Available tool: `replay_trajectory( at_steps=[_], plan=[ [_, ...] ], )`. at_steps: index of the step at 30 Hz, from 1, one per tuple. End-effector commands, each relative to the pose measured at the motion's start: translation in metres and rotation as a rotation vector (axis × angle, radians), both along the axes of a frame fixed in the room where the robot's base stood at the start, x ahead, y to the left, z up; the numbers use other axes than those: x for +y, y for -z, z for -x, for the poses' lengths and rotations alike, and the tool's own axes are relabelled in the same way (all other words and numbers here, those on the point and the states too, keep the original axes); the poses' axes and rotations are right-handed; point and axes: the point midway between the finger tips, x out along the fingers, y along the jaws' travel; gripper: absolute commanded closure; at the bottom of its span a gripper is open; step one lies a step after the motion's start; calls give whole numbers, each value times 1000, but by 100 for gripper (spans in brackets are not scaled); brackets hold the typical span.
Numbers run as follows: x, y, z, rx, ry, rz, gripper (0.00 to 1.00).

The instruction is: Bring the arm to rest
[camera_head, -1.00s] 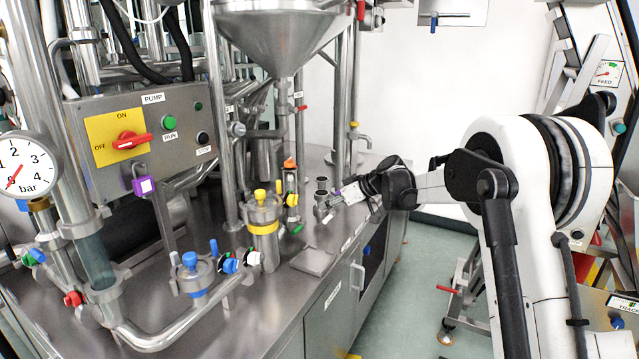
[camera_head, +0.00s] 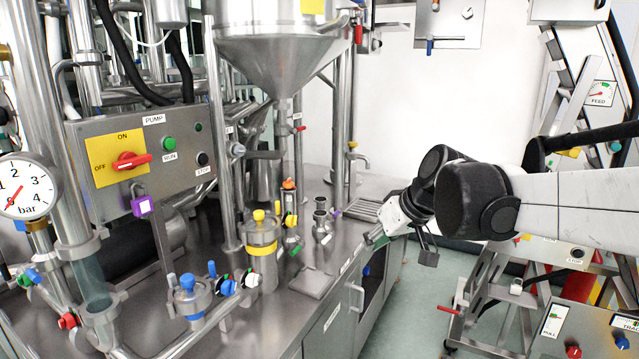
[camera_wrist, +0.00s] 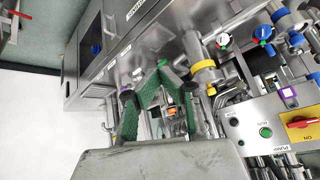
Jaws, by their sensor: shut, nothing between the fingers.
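My gripper (camera_head: 376,238) is at the end of my arm, right of the steel bench's front edge, over the gap beside the cabinet. It is shut and empty, tilted down to the left. Its green finger pads also show in the wrist view (camera_wrist: 148,85), with the bench and its fittings behind them. My white arm stretches in from the right of the head view, roughly level. Nothing touches the fingers that I can see.
The steel bench (camera_head: 266,322) carries a yellow-banded canister (camera_head: 262,255), a blue-knobbed vessel (camera_head: 190,297) and a small steel fitting (camera_head: 321,226). The pump panel (camera_head: 145,160) is at left, a steel funnel (camera_head: 280,55) above. A trolley frame (camera_head: 490,290) stands below my arm. Floor between is open.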

Motion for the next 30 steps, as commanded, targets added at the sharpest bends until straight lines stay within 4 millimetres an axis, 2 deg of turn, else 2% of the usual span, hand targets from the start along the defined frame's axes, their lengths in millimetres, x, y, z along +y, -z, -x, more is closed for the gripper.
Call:
replay_trajectory(
  at_steps=[1,8,18,24,30],
  plan=[
    [-5,0,18,4,25,10,100],
    [-28,8,87,16,152,48,100],
    [-63,40,182,11,337,99,100],
    [-79,63,223,-5,427,118,100],
    [-87,76,242,-13,471,127,100]
  ],
)
